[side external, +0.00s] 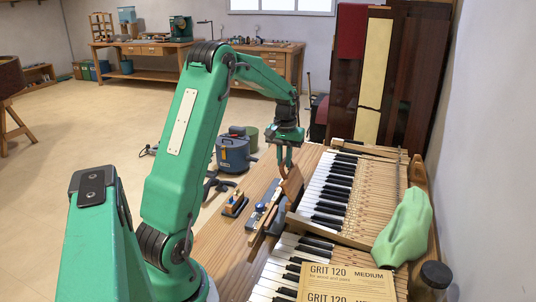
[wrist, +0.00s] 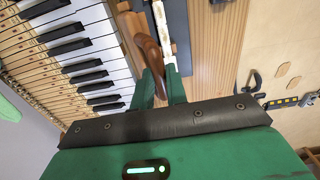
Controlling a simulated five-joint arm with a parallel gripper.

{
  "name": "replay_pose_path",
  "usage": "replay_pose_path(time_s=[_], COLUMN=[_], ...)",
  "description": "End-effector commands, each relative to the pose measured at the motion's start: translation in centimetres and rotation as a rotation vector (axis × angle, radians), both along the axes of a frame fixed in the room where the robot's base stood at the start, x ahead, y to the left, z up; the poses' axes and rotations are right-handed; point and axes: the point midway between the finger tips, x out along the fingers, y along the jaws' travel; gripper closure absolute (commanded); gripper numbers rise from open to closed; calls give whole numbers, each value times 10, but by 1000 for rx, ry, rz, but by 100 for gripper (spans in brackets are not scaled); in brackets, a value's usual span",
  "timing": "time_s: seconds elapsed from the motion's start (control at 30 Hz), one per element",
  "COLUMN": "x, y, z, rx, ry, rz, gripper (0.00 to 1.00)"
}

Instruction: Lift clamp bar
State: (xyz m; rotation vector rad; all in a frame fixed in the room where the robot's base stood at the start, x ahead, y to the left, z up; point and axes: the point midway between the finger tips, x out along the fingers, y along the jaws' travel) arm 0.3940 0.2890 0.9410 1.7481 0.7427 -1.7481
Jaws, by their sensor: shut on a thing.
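My gripper (side external: 284,162) is above the bench at the left edge of the piano keys, pointing down. Its fingers, also in the wrist view (wrist: 160,88), are shut on a brown wooden piece (side external: 292,183), which has a smooth curved shape in the wrist view (wrist: 150,50). I cannot tell whether this piece is the clamp bar or part of it. Its lower end is close to a wooden strip, and I cannot tell whether they touch. A wooden rail (side external: 328,232) crosses the keyboard just in front of it.
White and black keys (side external: 325,188) lie to the right. A blue-grey tool (side external: 262,206) and a small plane (side external: 235,205) lie to the left on the bench.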

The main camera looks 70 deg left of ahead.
Motion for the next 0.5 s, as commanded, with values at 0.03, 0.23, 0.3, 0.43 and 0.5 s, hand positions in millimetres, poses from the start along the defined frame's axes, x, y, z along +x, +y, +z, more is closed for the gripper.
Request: replay_pose_path(time_s=[0.03,0.23,0.3,0.43,0.5], x=[1,6,8,11,13], y=[-1,-6,-7,-10,-12], z=[1,3,3,4,5], rx=[1,1,1,1,1], ry=[-1,-1,-1,-1,-1], rz=[-2,-2,-2,-1,-2], gripper=[95,95,95,95,95])
